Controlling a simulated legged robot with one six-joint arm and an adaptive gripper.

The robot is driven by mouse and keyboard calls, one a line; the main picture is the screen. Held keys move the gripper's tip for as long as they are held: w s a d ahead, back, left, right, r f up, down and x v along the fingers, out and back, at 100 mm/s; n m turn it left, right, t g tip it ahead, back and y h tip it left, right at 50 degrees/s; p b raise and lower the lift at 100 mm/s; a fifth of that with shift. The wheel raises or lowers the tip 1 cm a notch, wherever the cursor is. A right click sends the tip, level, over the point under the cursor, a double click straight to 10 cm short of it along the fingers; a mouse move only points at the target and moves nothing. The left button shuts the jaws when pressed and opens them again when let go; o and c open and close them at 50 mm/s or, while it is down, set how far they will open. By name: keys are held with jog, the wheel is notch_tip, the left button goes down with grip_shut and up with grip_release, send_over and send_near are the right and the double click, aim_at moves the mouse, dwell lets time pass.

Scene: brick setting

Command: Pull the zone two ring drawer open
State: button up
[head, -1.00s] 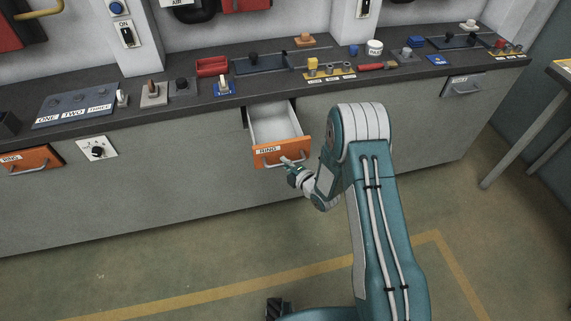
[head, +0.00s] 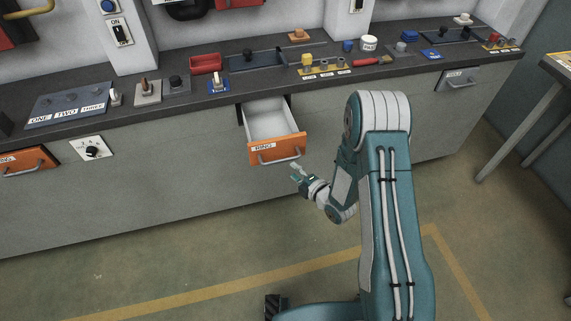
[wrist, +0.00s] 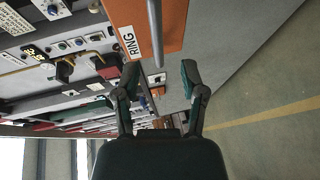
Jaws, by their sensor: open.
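The orange-fronted drawer labelled RING (head: 265,154) stands pulled out of the grey bench in the head view, its pale inside showing empty. Its bar handle (head: 281,158) runs along the front. My gripper (head: 296,171) is just in front of and below the drawer front, apart from the handle. In the wrist view the RING drawer front (wrist: 165,35) is at the top, with the handle (wrist: 154,30) pointing down between the fingers' line. My gripper (wrist: 160,78) is open there with nothing between its fingertips.
Another orange drawer (head: 25,160) is at the left, and a grey drawer (head: 459,79) at the right. The dark bench top (head: 190,99) holds switches, blocks and a red tray (head: 205,64). The floor in front of the bench is clear. A table (head: 545,100) stands at the right.

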jog(key=v, duration=0.4)
jog(key=shift+s+d, duration=0.15)
jog(key=shift+s, duration=0.1)
jog(key=shift+w, duration=0.1)
jog(key=w+d+r+m+h, duration=0.2)
jog(key=r+m+h, duration=0.1)
jog(key=r, duration=0.3)
jog(key=w+d+r+m+h, duration=0.2)
jog(key=d+r, duration=0.1)
jog(key=r, duration=0.2)
jog(key=s+d+r+m+g+h, duration=0.1)
jog(key=s+d+r+m+h, duration=0.1)
jog(key=r+m, duration=0.3)
jog(key=s+d+r+m+g+h, duration=0.1)
jog(key=s+d+r+m+h, duration=0.15)
jog(key=r, duration=0.35)
jog(key=s+r+m+g, duration=0.1)
jog(key=s+r+m, duration=0.2)
jog(key=s, duration=0.5)
jog(key=s+r+m+g, duration=0.2)
jog(key=s+r+m, duration=0.2)
jog(key=s, duration=0.4)
jog(key=s+r+m+g, duration=0.1)
jog(key=s+r+m, duration=0.3)
jog(key=s, duration=0.4)
jog(key=shift+s+d+m+g, duration=0.15)
jog(key=shift+s+m+g, duration=0.2)
jog(key=shift+m, duration=0.4)
